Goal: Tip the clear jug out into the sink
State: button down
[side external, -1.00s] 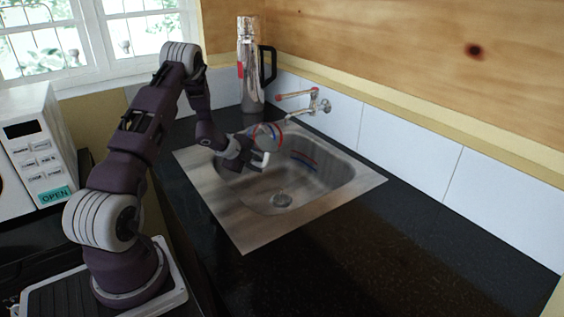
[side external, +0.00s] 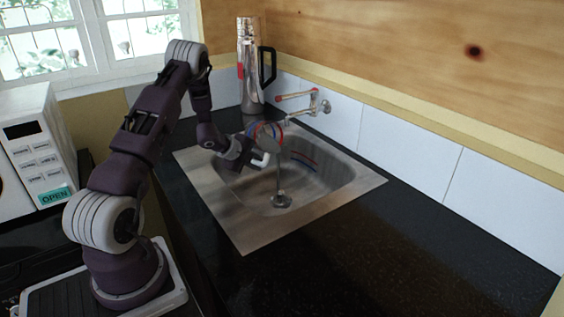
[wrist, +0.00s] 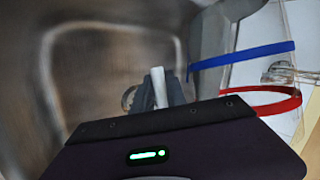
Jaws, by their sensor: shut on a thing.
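The clear jug (side external: 268,142) has a red band, a blue band and a white handle (side external: 262,160). In the side view it is tipped over, above the sink basin. My gripper (side external: 254,158) is shut on the white handle. The wrist view shows the gripper fingers (wrist: 164,92) around the handle, and part of the jug with its bands (wrist: 245,56) at the right. The sink (side external: 236,220) is steel. How much the jug holds cannot be seen.
A tap (side external: 300,104) juts from the tiled wall just behind the jug. A tall metal flask (side external: 249,70) with a black handle stands at the back corner. A white microwave (side external: 30,140) is at the left. The dark counter (side external: 400,250) at the right is clear.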

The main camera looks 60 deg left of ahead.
aim_at(257, 137)
jog(key=shift+d+r+m+y, duration=0.3)
jog(key=shift+r+y, duration=0.1)
jog(key=shift+y, duration=0.2)
dwell(0.6)
jog(key=shift+a+r+m+y+b, duration=0.4)
jog(key=shift+r+y+b, duration=0.25)
jog(key=shift+y, duration=0.25)
dwell(0.7)
